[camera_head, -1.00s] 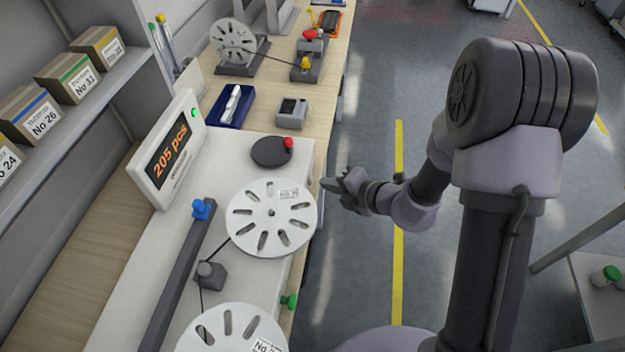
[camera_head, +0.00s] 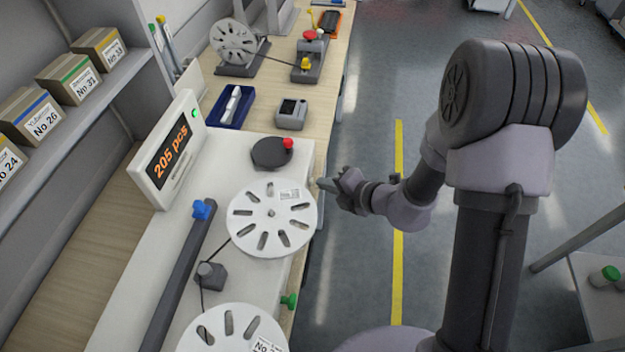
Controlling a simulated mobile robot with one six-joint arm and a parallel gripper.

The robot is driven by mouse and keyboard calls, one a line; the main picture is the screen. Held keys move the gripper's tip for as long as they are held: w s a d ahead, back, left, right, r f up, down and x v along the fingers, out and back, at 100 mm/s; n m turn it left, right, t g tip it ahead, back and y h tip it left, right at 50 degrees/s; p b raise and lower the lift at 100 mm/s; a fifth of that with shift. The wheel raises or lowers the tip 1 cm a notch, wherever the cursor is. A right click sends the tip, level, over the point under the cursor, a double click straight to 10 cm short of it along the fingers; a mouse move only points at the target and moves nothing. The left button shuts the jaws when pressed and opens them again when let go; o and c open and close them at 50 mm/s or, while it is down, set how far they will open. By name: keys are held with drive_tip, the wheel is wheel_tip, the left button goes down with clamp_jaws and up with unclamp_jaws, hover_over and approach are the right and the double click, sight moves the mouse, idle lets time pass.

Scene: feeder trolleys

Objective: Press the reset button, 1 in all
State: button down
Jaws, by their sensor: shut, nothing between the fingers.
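No button carries a readable reset label, so I cannot tell which one it is. The counter display (camera_head: 166,153) reads "205 pcs" and has a small green button or lamp (camera_head: 196,113) at its upper right corner. A green knob-like part (camera_head: 289,300) sticks out from the bench's front side, near the lower reel. A red knob (camera_head: 288,143) stands at the edge of a dark disc (camera_head: 268,153). My gripper (camera_head: 325,184) is shut and empty, pointing left, just right of the upper white reel (camera_head: 272,218); whether it touches anything is unclear.
A dark rail with a blue knob (camera_head: 201,208) runs along the white bench. A blue tray (camera_head: 229,108), a small grey device (camera_head: 291,114) and a machine with red and yellow parts (camera_head: 309,58) stand farther back.

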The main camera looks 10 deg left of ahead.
drive_tip(key=shift+a, duration=0.5)
idle(0.7)
idle(0.3)
drive_tip(key=shift+d+p, duration=0.3)
drive_tip(key=shift+d, duration=0.6)
drive_tip(key=d+p, duration=0.1)
drive_tip(key=d, duration=0.4)
drive_tip(key=shift+s, duration=0.1)
idle(0.4)
